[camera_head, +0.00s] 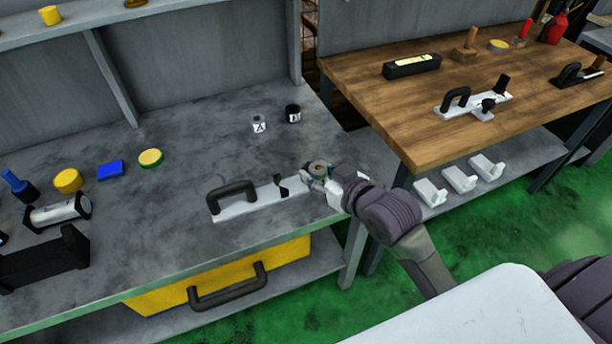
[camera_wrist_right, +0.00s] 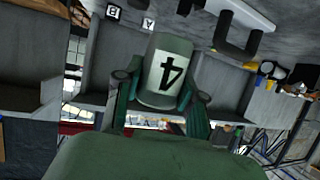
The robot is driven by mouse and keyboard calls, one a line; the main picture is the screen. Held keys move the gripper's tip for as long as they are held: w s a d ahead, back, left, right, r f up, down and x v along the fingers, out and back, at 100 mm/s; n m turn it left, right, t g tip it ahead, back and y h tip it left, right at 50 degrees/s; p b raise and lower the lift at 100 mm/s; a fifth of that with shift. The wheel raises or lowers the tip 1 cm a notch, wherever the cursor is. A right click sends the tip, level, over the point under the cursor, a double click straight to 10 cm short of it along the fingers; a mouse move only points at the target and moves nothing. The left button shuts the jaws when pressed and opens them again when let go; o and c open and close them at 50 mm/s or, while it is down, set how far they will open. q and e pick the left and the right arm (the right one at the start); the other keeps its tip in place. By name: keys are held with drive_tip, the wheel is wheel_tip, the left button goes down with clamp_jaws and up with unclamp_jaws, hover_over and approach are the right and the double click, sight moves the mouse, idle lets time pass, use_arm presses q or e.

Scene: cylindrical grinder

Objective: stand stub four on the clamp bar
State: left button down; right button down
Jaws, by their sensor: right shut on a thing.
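The clamp bar (camera_head: 245,208) is a pale bar with a black arched handle, lying on the grey bench near its front edge. A small black piece stands on it towards its right end. My right gripper (camera_head: 320,174) is at the bar's right end and shut on stub four (camera_wrist_right: 163,72). The stub is a grey-green cylinder whose white label with a black 4 appears upside down in the right wrist view, between the two fingers. In the head view the gripper partly hides it; I cannot tell whether it touches the bar. My left gripper is not in view.
Stubs A (camera_head: 259,123) and B (camera_head: 293,113) stand behind the bar. A yellow-green disc (camera_head: 151,158), a blue block (camera_head: 110,170) and a yellow cylinder (camera_head: 68,180) lie to the left. A wooden bench (camera_head: 430,100) with a similar clamp (camera_head: 472,102) stands at the right.

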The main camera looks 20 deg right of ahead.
drive_tip(key=x, duration=0.4)
drive_tip(key=f+x, duration=0.1)
drive_tip(key=x, duration=0.7)
drive_tip(key=shift+s+a+f, duration=0.2)
drive_tip(key=shift+s+a, duration=0.1)
drive_tip(key=shift+a, duration=0.05)
drive_tip(key=shift+w+f, duration=0.1)
drive_tip(key=shift+f, duration=0.1)
wheel_tip(320, 180, down, 3)
drive_tip(key=shift+f+p, duration=0.1)
drive_tip(key=shift+p, duration=0.2)
drive_tip(key=shift+s+f, duration=0.2)
drive_tip(key=shift+f, duration=0.2)
